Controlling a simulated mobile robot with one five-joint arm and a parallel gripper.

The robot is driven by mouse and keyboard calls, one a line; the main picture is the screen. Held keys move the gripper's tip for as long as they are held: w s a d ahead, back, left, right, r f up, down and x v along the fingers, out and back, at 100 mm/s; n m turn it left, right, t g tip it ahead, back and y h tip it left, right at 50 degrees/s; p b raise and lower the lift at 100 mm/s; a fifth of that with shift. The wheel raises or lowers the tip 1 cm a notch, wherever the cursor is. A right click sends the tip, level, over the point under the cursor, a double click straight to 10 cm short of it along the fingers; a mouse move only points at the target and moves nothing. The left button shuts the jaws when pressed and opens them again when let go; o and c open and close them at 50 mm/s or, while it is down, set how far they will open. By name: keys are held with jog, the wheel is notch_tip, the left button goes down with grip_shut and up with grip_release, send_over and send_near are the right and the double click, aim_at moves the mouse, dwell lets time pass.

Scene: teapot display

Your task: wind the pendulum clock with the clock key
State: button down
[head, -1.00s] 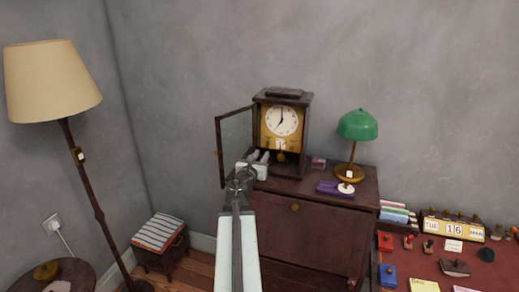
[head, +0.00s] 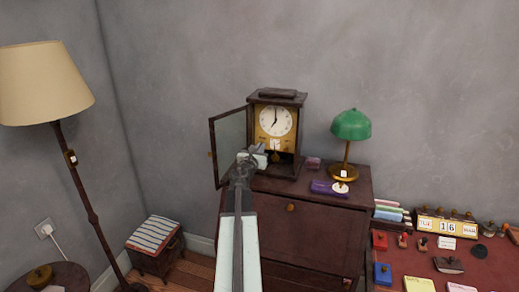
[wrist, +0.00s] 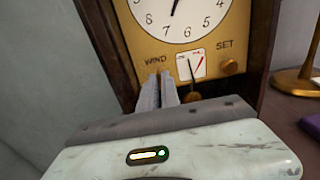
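The pendulum clock (head: 276,97) stands upright on the dark cabinet with its glass door (head: 229,145) swung open to the left. Its dial and gold front plate show in the wrist view (wrist: 210,52), with the word WIND at left, a small gauge in the middle and a SET knob (wrist: 229,67) at right. My gripper (wrist: 159,90) is in front of the plate, its fingers close together and pointing just below the word WIND. The fingers hide the winding hole, and I cannot tell whether they touch the plate. I see no clock key; anything between the fingertips is hidden.
A green lamp (head: 351,125) and a purple item (head: 322,188) stand right of the clock on the cabinet (head: 310,231). The open door is close left of my gripper. A floor lamp (head: 45,85) stands far left, and a red desk (head: 410,262) with several items is at right.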

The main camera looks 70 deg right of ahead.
jog(key=shift+m, duration=0.3)
jog(key=shift+s+f+m, duration=0.1)
jog(key=shift+s+m, duration=0.05)
jog(key=shift+m, duration=9.35)
jog(key=c, duration=1.6)
grip_release()
jog(key=shift+d, duration=0.1)
jog(key=shift+f, duration=0.1)
